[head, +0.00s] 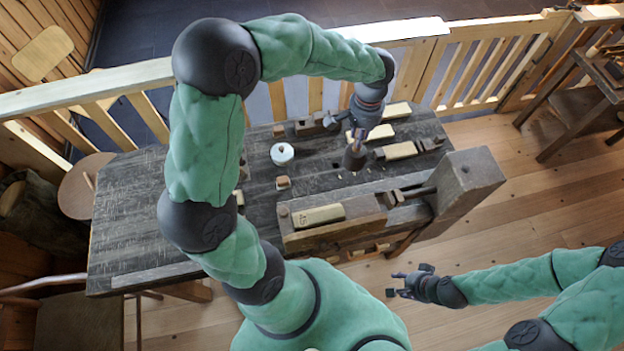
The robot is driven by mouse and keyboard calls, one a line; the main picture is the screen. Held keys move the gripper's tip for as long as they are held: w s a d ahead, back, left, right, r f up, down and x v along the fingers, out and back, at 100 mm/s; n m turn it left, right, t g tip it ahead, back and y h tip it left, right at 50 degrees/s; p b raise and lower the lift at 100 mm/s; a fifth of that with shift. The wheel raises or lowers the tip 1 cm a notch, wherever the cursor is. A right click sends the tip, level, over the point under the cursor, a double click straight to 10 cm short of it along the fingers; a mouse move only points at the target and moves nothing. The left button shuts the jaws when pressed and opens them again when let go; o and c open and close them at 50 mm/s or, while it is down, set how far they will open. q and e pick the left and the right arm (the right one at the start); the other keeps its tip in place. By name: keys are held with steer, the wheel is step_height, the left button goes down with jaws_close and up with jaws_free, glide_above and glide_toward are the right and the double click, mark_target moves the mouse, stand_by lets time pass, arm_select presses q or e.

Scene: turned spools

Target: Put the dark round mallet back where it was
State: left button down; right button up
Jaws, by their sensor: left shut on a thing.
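My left gripper (357,133) is over the right half of the dark workbench, pointing down. It is shut on the dark round mallet (354,159), whose wide brown head hangs below the fingers. I cannot tell whether the head touches the bench top. My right gripper (394,284) is low at the right, in front of the bench and over the floor. Its fingers are apart and nothing shows between them.
The worn workbench (135,215) carries a white round pot (282,153), a small wooden block (283,183) and several pale blocks along the back right. A lathe-like wooden vise (470,180) stands at the front right. A wooden railing (480,75) runs behind.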

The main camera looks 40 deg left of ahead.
mark_target(355, 151)
arm_select(q)
steer(key=f+b, duration=0.2)
steer(key=f, duration=0.2)
steer(key=f+b, duration=0.3)
steer(key=f, duration=0.1)
steer(key=shift+w+a+f, duration=0.15)
steer(key=shift+w, duration=0.05)
steer(key=shift+w+a+f+b, duration=0.15)
steer(key=shift+f+b, duration=0.15)
steer(key=shift+f, duration=0.2)
steer(key=s+a+f, duration=0.3)
steer(key=a+f, duration=1)
steer(key=shift+s+a, duration=0.2)
steer(key=shift+f, duration=0.1)
steer(key=c, duration=1.1)
jaws_free()
steer(key=shift+o, duration=0.2)
